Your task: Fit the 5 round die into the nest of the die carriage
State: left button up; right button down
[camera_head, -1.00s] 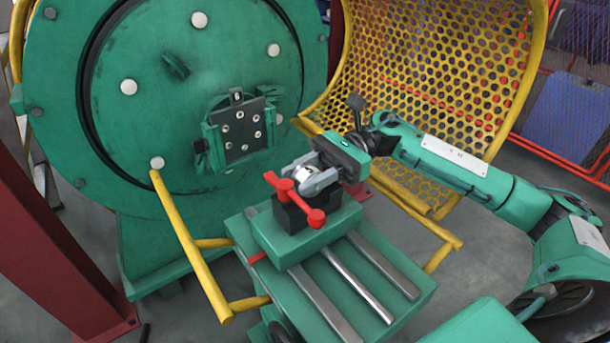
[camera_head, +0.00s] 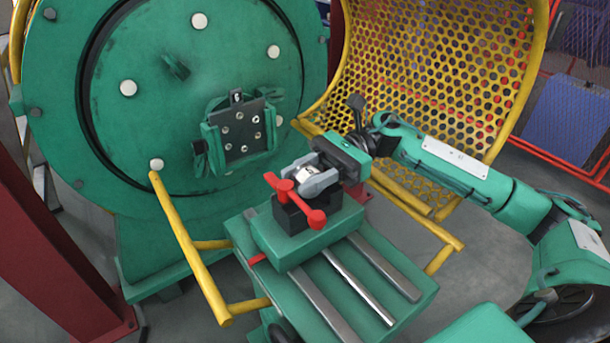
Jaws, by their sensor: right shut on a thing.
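The die carriage (camera_head: 283,243) is a green block on rails, with a black nest (camera_head: 291,217) on top and a red clamp handle (camera_head: 316,217) at its front. My right gripper (camera_head: 307,180) reaches in from the right, directly above the nest. Its grey fingers are shut on a small silver round die (camera_head: 303,172), mostly hidden between them. The die is at or just over the nest's top; I cannot tell whether it touches. My left gripper is not in view.
A big green disc (camera_head: 140,120) with a dark bolted plate (camera_head: 240,132) stands behind the carriage. Yellow bars (camera_head: 190,250) flank the rails (camera_head: 358,285). A yellow perforated guard (camera_head: 430,80) curves behind my right arm.

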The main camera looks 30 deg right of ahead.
jog(key=shift+f, duration=0.3)
jog(key=shift+b, duration=0.4)
jog(key=shift+r, duration=0.15)
